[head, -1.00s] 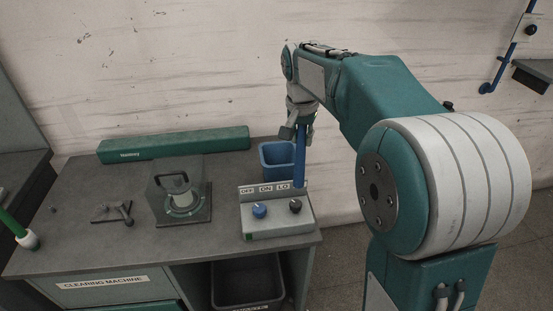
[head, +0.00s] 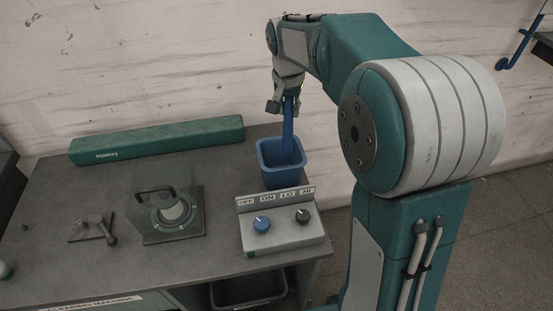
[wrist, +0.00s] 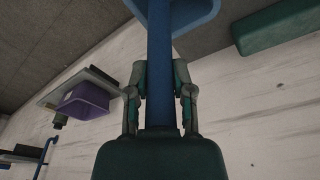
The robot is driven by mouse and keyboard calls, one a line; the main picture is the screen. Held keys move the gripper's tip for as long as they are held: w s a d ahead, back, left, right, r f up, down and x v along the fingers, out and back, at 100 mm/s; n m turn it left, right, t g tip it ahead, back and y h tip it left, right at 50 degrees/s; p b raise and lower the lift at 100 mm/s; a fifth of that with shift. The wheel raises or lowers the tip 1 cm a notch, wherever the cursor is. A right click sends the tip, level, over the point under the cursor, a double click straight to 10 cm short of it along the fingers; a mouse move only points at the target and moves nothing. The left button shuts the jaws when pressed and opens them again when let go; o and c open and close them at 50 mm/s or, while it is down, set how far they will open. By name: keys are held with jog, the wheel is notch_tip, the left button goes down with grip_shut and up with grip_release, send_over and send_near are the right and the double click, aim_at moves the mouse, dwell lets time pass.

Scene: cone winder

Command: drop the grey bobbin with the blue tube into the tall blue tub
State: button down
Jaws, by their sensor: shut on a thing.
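The blue tube of the bobbin (head: 287,126) is held in my gripper (head: 285,106) and hangs nearly upright. Its lower end is over or inside the mouth of the tall blue tub (head: 281,177); the exact depth cannot be told. In the wrist view the tube (wrist: 162,70) runs between my two fingers (wrist: 161,88) toward the tub's rim (wrist: 207,12). I cannot make out the bobbin's grey part. The tub stands upright on the bench at its back right.
A control box (head: 282,230) with two knobs stands in front of the tub. A clear cover over a ring (head: 168,212) and a small metal tool (head: 92,228) are to the left. A long green case (head: 158,139) lies along the back. A dark bin (head: 250,288) sits below.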

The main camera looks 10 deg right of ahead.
aim_at(287, 135)
jog(key=f, duration=0.3)
jog(key=shift+w+f, duration=0.1)
jog(key=shift+w, duration=0.3)
jog(key=shift+f, duration=3.05)
jog(key=shift+c, duration=2)
grip_release()
jog(key=r, duration=0.3)
jog(key=s+r, duration=0.1)
jog(key=r, duration=0.3)
jog(key=a+r, duration=0.1)
jog(key=r, duration=0.3)
jog(key=shift+s+r, duration=0.15)
jog(key=shift+s, duration=0.05)
jog(key=shift+r, duration=0.25)
